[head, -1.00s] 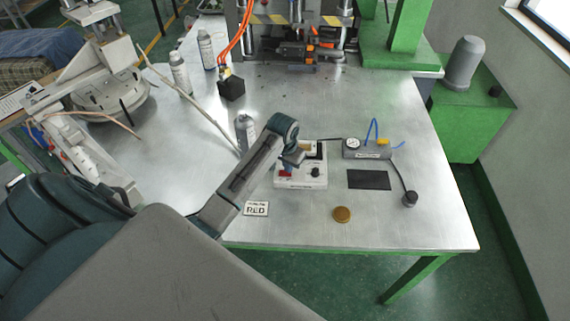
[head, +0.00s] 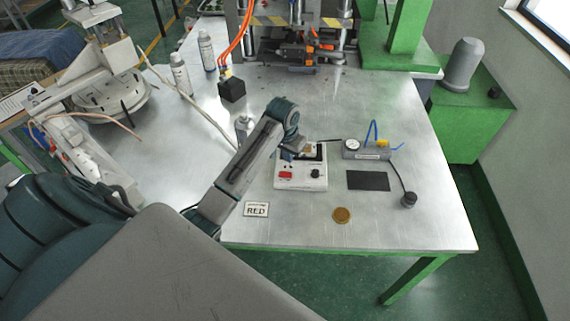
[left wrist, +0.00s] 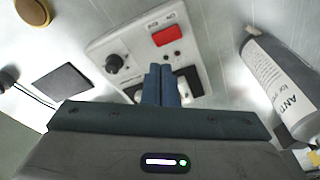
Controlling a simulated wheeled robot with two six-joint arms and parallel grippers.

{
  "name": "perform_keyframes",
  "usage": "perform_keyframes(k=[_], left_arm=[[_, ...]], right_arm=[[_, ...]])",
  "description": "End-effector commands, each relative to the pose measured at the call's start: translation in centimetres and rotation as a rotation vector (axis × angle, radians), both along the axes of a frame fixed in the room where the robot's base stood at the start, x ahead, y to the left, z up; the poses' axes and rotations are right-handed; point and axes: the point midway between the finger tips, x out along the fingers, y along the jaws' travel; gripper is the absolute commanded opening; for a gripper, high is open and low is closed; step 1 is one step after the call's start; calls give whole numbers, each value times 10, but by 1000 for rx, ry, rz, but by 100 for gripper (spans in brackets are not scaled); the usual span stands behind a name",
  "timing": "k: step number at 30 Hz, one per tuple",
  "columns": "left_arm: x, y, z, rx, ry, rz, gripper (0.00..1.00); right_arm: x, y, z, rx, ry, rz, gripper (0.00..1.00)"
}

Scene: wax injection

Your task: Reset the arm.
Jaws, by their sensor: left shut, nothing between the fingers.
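My left arm comes in from the left in the head view. Its gripper (head: 290,158) is over the upper left part of a white control box (head: 301,182). In the left wrist view the blue fingers (left wrist: 161,84) are together and hold nothing. The control box (left wrist: 140,42) there shows a red switch (left wrist: 166,36) and a black knob (left wrist: 114,63). The fingers hide part of the box's lower edge. I cannot tell whether they touch it. My right gripper does not show in either view.
A spray can (left wrist: 278,84) stands close to the left gripper. A press (head: 297,35) stands behind.

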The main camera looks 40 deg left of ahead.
Motion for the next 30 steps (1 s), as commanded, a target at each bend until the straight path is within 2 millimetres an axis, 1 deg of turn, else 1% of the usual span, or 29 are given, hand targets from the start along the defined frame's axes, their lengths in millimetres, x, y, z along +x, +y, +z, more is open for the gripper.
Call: perform_keyframes(k=[9,11,13,14,17,18,20,21,23,24,27,30], left_arm=[[-2,-1,-1,0,0,-1,0],[-7,-3,-5,3,-1,-6,0],[-21,-9,-12,9,-5,-15,0],[-29,-13,-16,13,-7,-21,0],[-66,-27,-30,29,-22,-44,0],[-84,-34,-35,36,-30,-54,0],[-111,-43,-39,45,-44,-67,0],[-129,-49,-41,50,-54,-76,0],[-156,-57,-41,57,-67,-85,0],[-173,-63,-40,60,-77,-90,0],[-211,-72,-34,69,-99,-99,0],[-237,-78,-27,75,-116,-103,0]], right_arm=[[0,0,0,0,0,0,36],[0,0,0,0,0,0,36],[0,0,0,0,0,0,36],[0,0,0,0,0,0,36],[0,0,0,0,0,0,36],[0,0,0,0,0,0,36],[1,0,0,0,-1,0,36],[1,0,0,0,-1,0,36],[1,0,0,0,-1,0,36],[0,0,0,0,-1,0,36],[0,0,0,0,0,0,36],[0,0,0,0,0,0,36]])
